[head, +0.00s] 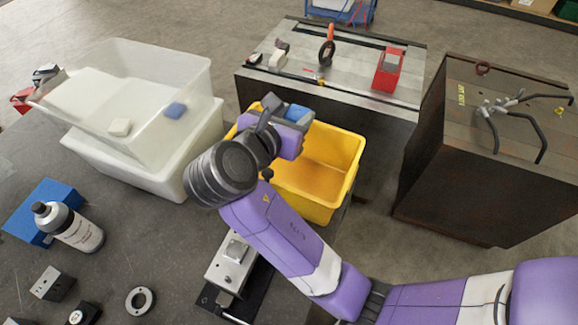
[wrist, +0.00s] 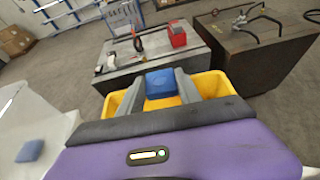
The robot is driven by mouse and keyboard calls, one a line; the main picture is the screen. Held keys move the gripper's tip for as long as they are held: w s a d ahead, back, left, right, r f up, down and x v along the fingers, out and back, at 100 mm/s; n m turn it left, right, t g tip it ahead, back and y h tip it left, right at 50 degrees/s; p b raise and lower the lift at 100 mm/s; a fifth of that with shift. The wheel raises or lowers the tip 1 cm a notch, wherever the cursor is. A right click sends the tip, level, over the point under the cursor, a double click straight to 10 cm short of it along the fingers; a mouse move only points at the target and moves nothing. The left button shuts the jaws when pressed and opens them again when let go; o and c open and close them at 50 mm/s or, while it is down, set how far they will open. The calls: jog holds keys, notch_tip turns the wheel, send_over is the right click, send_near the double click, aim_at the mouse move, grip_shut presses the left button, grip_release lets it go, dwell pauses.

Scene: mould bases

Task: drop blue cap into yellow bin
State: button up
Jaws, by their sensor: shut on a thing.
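My gripper (wrist: 161,90) is shut on a blue cap, which sits between the two grey fingers. The held blue cap (wrist: 161,84) shows in the wrist view and as a blue block (head: 297,113) at the gripper's end in the head view. The yellow bin (head: 333,150) stands on the dark table, open at the top and empty where I can see inside. The gripper and cap are over its far left part, and my arm hides its left side. The bin also shows behind the fingers in the wrist view (wrist: 212,84).
A clear tub (head: 150,62) left of the bin holds another blue piece (head: 175,110) and a white piece (head: 120,127). Grey mould bases (head: 300,85) and a dark block (head: 480,150) stand beyond. A bottle (head: 70,227) stands at the left front.

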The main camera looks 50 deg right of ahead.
jog(key=shift+f+b, duration=1.8)
jog(key=shift+b, duration=0.5)
jog(key=o, duration=1.4)
jog(key=shift+a+r, duration=0.1)
jog(key=v, duration=0.7)
jog(key=shift+a, duration=0.25)
jog(key=shift+s+r, duration=0.1)
